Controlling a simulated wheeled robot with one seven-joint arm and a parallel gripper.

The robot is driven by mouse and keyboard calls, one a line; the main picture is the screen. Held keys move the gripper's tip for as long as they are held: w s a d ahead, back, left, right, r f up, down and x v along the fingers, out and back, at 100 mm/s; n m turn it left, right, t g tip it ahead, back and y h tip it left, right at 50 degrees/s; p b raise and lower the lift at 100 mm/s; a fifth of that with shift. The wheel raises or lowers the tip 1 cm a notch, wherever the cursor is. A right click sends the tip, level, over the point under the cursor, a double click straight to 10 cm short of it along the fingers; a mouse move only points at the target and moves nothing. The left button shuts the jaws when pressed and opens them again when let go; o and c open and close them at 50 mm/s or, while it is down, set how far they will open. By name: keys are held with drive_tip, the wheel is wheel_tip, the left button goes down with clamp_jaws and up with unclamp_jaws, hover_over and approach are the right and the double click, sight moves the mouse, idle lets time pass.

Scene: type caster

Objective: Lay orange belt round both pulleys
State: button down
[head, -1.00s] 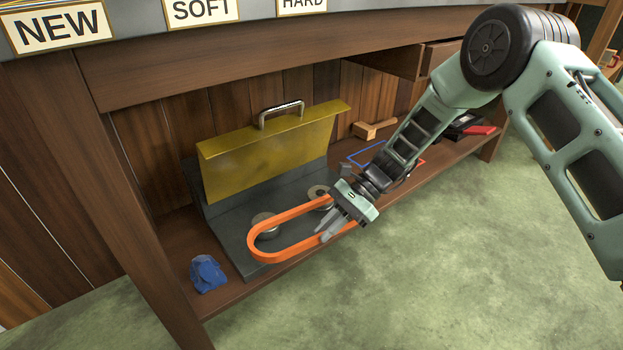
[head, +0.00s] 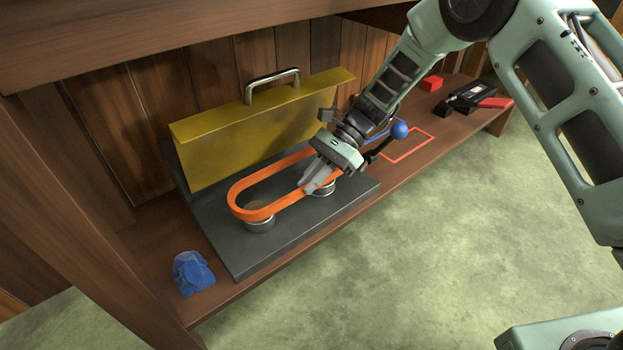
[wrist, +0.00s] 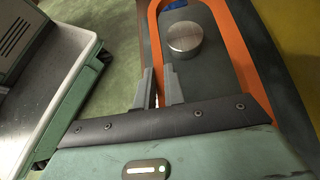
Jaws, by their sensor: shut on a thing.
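The orange belt (head: 237,199) is a long stiff loop, held above the dark base plate (head: 220,250). It also shows in the wrist view (wrist: 237,55). My gripper (head: 312,184) is shut on the belt's front strand; in the wrist view its fingers (wrist: 158,92) pinch the left strand. The left metal pulley (head: 260,224) shows under the belt's rounded left end. The right pulley (head: 324,189) is partly hidden by my gripper. In the wrist view one pulley (wrist: 185,40) appears inside the loop's outline. The belt's right end is hidden behind my gripper.
A yellow cover (head: 250,130) with a metal handle stands behind the pulleys. A blue-knobbed lever (head: 399,130) is right of my gripper. A blue crumpled thing (head: 192,272) lies front left. A red block (head: 431,83) and a black-and-red tool (head: 470,98) are farther right.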

drive_tip(key=shift+f+b, duration=2.75)
drive_tip(key=shift+b, duration=0.1)
drive_tip(key=shift+f, duration=0.7)
drive_tip(key=shift+f, duration=0.1)
drive_tip(key=c, duration=1.4)
unclamp_jaws()
drive_tip(key=shift+f, duration=0.1)
drive_tip(key=shift+p, duration=0.3)
